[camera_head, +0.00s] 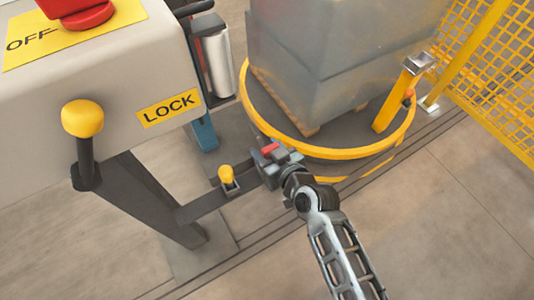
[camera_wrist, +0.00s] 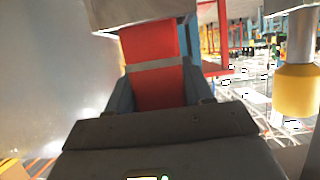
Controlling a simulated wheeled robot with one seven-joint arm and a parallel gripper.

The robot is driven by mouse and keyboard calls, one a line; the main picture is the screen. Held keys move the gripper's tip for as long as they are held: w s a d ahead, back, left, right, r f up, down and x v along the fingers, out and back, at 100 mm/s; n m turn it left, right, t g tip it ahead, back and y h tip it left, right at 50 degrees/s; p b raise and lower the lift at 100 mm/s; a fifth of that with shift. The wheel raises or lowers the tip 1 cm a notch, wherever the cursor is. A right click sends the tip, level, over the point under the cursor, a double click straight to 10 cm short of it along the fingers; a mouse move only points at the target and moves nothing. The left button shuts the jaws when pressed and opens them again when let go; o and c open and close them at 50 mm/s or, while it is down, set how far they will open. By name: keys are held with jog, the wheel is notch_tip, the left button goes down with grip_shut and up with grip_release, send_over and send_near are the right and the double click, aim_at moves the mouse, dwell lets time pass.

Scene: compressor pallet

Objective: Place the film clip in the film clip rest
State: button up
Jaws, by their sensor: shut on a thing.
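My gripper (camera_head: 276,158) is shut on a red piece, which I take to be the film clip (camera_head: 270,149). The clip shows as a small red patch at the jaws in the head view. In the wrist view the red clip (camera_wrist: 155,88) sits between the fingers, crossed by a grey band; its top end meets a pale grey part (camera_wrist: 140,14). I cannot tell whether they touch. The gripper is beside the yellow ring, near the short yellow knob. A small metal holder (camera_head: 419,62) tops a yellow post; I cannot tell whether this is the film clip rest.
A grey wrapped pallet load (camera_head: 335,50) stands inside the yellow ring (camera_head: 345,152). A grey control box with a LOCK label (camera_head: 169,108) and a yellow-knobbed lever (camera_head: 82,118) is at left. The short yellow knob (camera_head: 226,174) sits on a dark bar. Yellow mesh fencing (camera_head: 495,70) bounds the right.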

jog(key=shift+f, duration=0.9)
jog(key=shift+f+b, duration=0.2)
jog(key=shift+b, duration=0.15)
jog(key=o, duration=1)
jog(key=shift+r, duration=0.1)
jog(key=shift+o, duration=0.2)
jog(key=shift+r, duration=0.1)
jog(key=shift+s+r+p, duration=0.1)
jog(key=shift+p, duration=0.25)
jog(key=p+v, duration=0.1)
jog(key=v, duration=1)
jog(key=shift+s+d, duration=0.25)
jog(key=shift+d, duration=0.05)
